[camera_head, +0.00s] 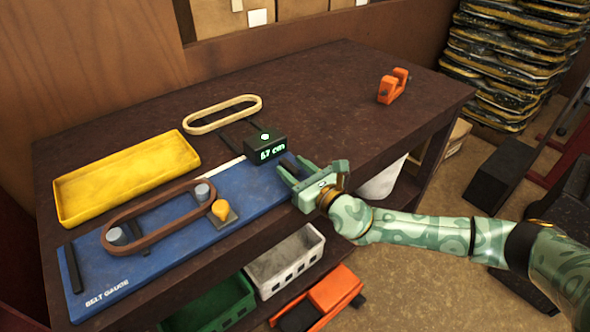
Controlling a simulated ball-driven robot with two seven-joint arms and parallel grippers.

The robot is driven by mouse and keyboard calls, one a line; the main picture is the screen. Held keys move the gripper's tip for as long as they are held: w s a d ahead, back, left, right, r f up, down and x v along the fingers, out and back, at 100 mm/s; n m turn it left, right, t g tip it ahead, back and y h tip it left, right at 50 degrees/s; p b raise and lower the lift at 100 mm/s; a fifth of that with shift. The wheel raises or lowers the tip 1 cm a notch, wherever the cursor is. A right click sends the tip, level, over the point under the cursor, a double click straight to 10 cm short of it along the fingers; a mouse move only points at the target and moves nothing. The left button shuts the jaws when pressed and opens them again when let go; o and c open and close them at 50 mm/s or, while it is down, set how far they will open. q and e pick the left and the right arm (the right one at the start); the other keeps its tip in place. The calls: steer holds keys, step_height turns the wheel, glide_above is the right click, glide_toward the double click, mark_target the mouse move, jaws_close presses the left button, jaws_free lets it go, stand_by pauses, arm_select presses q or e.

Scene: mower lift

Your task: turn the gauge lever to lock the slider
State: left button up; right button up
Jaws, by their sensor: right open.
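The blue belt gauge (190,262) lies along the front edge of the dark workbench. A brown belt (165,211) is looped around its two grey pegs (117,236). The orange-yellow lever (221,210) sits on a small dark slider plate beside the right peg. A black display (265,148) at the gauge's far end reads 6.7 cm. My right gripper (286,172) is open and empty over the gauge's right end, near the display and well to the right of the lever. My left gripper is out of view.
A yellow tray (128,176) lies behind the gauge. A cream belt (223,114) lies behind the display. An orange clamp-like part (393,86) is at the bench's right. White (287,262) and green (212,303) bins sit below the front edge.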

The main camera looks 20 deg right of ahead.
jaws_close()
steer(key=shift+a+r+m+h+p, duration=0.15)
steer(key=shift+m+h+p, duration=0.15)
steer(key=shift+h+p, duration=0.25)
steer(key=m+h+p, duration=0.1)
steer(key=h+p, duration=0.1)
steer(key=m+t+h+p, duration=0.1)
steer(key=shift+s+a+r+m+h+p, duration=0.1)
steer(key=shift+a+m+h+p, duration=0.15)
steer(key=shift+m+p, duration=0.1)
steer(key=h, duration=0.1)
steer(key=m+h, duration=0.1)
steer(key=m+h+p, duration=0.1)
steer(key=shift+a+f, duration=0.2)
steer(key=shift+a, duration=0.05)
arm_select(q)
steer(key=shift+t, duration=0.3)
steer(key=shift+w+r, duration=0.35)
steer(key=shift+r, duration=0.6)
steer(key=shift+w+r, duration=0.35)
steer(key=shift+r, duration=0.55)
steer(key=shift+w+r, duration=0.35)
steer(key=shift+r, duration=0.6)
arm_select(e)
steer(key=shift+a+f+m+g+h, duration=0.1)
steer(key=shift+m+g+h, duration=0.3)
steer(key=shift+m+h, duration=1.1)
steer(key=shift+n+h, duration=0.35)
steer(key=shift+h, duration=0.25)
jaws_free()
